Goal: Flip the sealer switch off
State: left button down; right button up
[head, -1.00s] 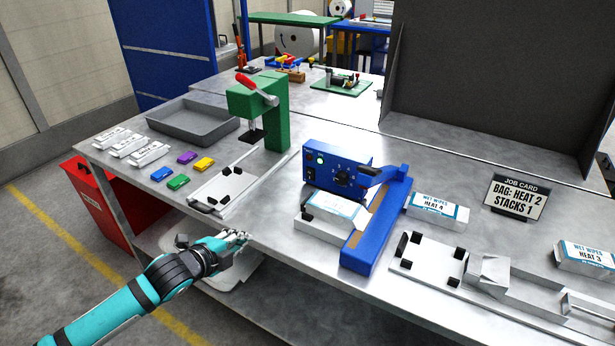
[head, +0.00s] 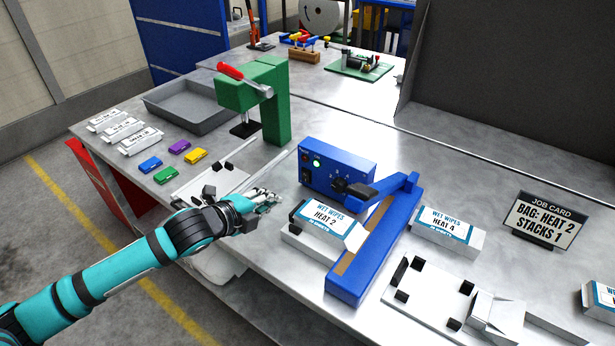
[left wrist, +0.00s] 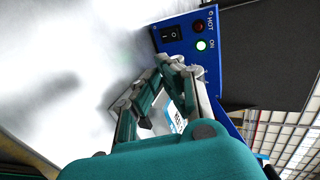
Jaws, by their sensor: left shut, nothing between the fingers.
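The blue heat sealer (head: 335,168) stands mid-table with a knob, a dark rocker switch (head: 306,178) on its left front and a lit green lamp (head: 316,163). In the left wrist view the black rocker switch (left wrist: 172,35) sits beside a dark red HOT lamp (left wrist: 198,26) and a bright ON lamp (left wrist: 201,45). My left gripper (head: 272,198) is shut and empty, in front and to the left of the sealer, apart from the switch. In the left wrist view its fingertips (left wrist: 170,62) show just below the switch. My right gripper is not in view.
A WET WIPES HEAT 2 pack (head: 325,222) lies at the sealer's front, near my gripper. A green press (head: 270,100) stands behind left, with a white fixture (head: 205,183) before it. A HEAT 4 pack (head: 448,230) and job card (head: 545,217) are at right.

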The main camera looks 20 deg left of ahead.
pick_arm(q)
jog(key=shift+s+a+r, duration=0.1)
jog(key=shift+s, duration=0.15)
jog(key=p, duration=0.1)
send_near(309, 179)
jog(key=f, duration=0.1)
jog(key=w+f, duration=0.1)
jog(key=f, duration=0.1)
jog(key=shift+w, duration=0.15)
jog(key=w, duration=0.1)
jog(key=w+d, duration=0.1)
jog(key=w+p, duration=0.1)
jog(key=shift+w+d, duration=0.15)
jog(key=shift+d, duration=0.15)
jog(key=shift+w+d, duration=0.15)
jog(key=shift+w, duration=0.25)
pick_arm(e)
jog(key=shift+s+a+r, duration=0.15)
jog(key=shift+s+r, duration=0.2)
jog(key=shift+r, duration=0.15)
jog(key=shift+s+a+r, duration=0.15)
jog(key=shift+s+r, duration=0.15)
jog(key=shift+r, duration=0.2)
